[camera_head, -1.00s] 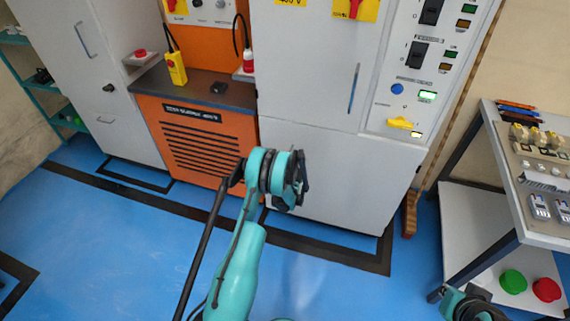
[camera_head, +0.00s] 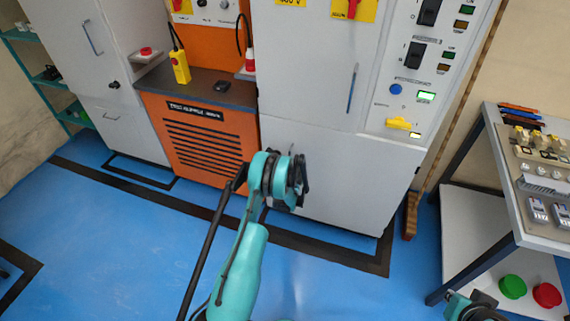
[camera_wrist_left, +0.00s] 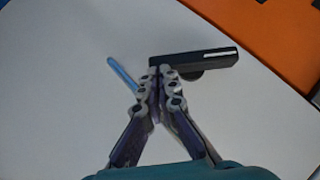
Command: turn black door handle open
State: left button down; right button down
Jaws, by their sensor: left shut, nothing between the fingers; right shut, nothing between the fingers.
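The black door handle (camera_wrist_left: 205,64) lies on a pale door panel in the left wrist view, with a white stripe along its bar. My left gripper (camera_wrist_left: 161,72) is shut, with its fingertips at the handle's left end. I cannot tell whether they touch it. In the head view my left arm reaches up to the lower white door (camera_head: 340,185), and its wrist covers the fingertips and this handle. My right gripper (camera_head: 478,308) is at the bottom right edge, partly cut off, shut and empty.
A blue bar (camera_wrist_left: 123,74) is beside the handle. An orange cabinet (camera_head: 200,140) stands left of the white one. A workbench (camera_head: 515,215) with parts stands at the right, with green (camera_head: 512,287) and red (camera_head: 547,295) round things below. The blue floor at left is open.

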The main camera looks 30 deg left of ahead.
pick_arm(q)
jog(key=shift+f, duration=0.25)
jog(key=shift+s+a+f, duration=0.1)
jog(key=shift+a+f, duration=0.1)
jog(key=shift+f, duration=0.35)
jog(key=shift+a+f, duration=0.15)
jog(key=shift+f, duration=0.4)
jog(key=shift+a+f, duration=0.3)
jog(key=shift+f, duration=0.1)
dwell(2.0)
dwell(0.6)
